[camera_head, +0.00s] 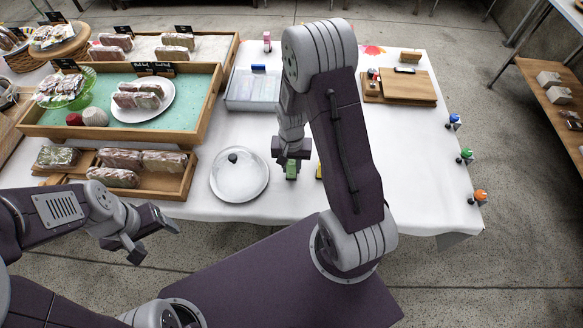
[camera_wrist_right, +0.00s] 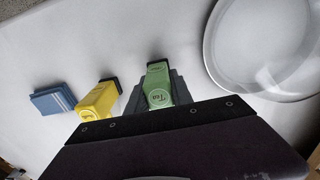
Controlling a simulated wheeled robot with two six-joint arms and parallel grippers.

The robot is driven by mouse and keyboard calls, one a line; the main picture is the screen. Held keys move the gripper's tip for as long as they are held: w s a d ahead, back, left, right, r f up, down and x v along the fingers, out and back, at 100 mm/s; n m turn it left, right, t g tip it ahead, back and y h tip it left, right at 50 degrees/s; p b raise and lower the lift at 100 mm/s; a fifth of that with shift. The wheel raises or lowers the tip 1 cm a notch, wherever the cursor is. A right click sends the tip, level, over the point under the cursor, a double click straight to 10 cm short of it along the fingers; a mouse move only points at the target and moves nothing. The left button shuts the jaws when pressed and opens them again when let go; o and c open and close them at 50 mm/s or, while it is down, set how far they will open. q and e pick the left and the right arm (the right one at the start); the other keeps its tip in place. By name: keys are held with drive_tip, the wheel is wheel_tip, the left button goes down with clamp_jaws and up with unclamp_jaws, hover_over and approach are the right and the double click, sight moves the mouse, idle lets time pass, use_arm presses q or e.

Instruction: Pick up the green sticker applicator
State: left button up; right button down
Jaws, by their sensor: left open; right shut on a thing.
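The green sticker applicator (camera_head: 291,170) is between the fingers of my right gripper (camera_head: 292,158), over the white tablecloth right of the glass lid. It also shows in the right wrist view (camera_wrist_right: 158,86), with round lettering on its end, and my right gripper is shut on it. I cannot tell whether it still touches the table. My left gripper (camera_head: 153,235) is open and empty in front of the table's left front edge.
A yellow applicator (camera_wrist_right: 98,100) and a blue block (camera_wrist_right: 53,100) stand beside the green one. A clear round lid (camera_head: 239,174) lies to its left. Wooden trays of baked goods (camera_head: 190,190) fill the left side. A wooden board (camera_head: 408,97) lies at the back right.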

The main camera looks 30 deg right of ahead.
sight(291, 161)
wheel_tip(291, 161, up, 3)
drive_tip(key=shift+r+p, duration=0.15)
drive_tip(key=shift+p, duration=0.15)
drive_tip(key=s+d+r, duration=0.5)
drive_tip(key=s+r, duration=0.1)
drive_tip(key=s, duration=0.4)
drive_tip(key=shift+s+d+r+p, duration=0.2)
drive_tip(key=shift+s+r+p, duration=0.05)
drive_tip(key=shift+r+p, duration=0.2)
